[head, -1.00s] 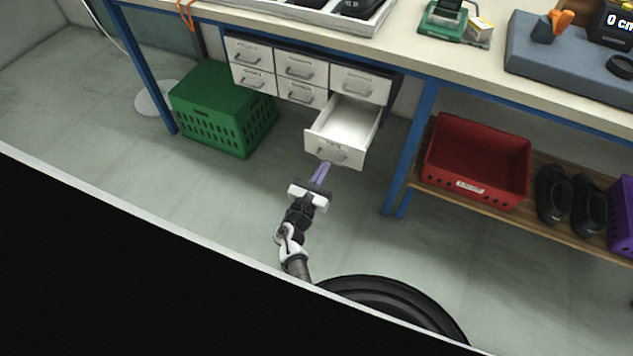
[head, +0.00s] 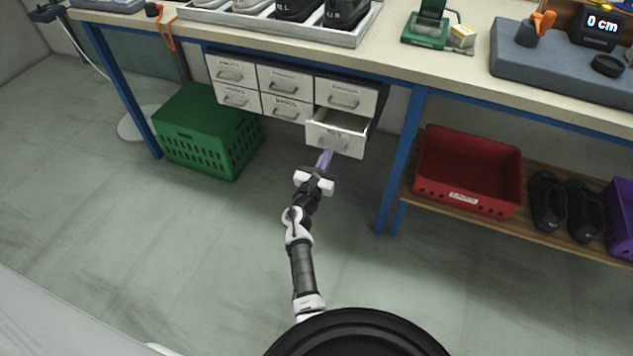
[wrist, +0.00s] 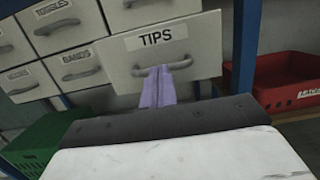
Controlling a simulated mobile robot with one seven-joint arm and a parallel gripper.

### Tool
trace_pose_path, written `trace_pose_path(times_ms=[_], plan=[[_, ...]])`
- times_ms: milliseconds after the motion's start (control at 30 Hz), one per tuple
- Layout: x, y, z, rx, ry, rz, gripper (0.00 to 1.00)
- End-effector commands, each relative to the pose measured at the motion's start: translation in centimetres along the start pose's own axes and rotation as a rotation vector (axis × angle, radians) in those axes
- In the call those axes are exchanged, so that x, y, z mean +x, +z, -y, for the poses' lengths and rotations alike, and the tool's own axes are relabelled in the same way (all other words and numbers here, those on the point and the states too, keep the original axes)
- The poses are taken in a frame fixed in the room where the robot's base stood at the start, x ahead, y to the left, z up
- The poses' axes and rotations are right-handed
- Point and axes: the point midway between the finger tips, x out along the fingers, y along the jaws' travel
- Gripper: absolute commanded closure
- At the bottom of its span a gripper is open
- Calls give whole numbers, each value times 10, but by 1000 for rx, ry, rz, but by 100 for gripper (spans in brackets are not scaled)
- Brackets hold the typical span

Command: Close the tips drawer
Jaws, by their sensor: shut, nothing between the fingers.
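The tips drawer (head: 336,139) is the bottom right drawer of the white drawer unit under the bench. It stands partly open, with a strip of its inside showing. Its front, labelled TIPS, fills the upper middle of the wrist view (wrist: 205,62), with a grey handle (wrist: 148,72) across it. My gripper (head: 326,157) has purple fingers and is in front of the drawer. In the wrist view the shut, empty fingers (wrist: 158,84) reach the drawer front at the handle. I cannot tell whether they touch it.
The other drawers (head: 285,78) are shut. A green crate (head: 208,135) stands on the floor to the left. A blue bench leg (head: 402,165) and a red crate (head: 466,175) on a low shelf (head: 470,215) are to the right. The floor in front is clear.

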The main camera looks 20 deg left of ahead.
Motion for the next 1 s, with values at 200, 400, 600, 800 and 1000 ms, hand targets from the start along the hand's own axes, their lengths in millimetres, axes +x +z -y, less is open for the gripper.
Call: trace_pose_path(times_ms=[200, 400, 600, 800, 1000], plan=[[51, -14, 0, 0, -2, 2, 100], [77, -16, -1, 0, 0, 0, 100], [86, -15, -2, -1, 2, -1, 100], [87, -14, -2, 0, 3, 0, 100], [87, -14, -1, 0, 1, 0, 100]])
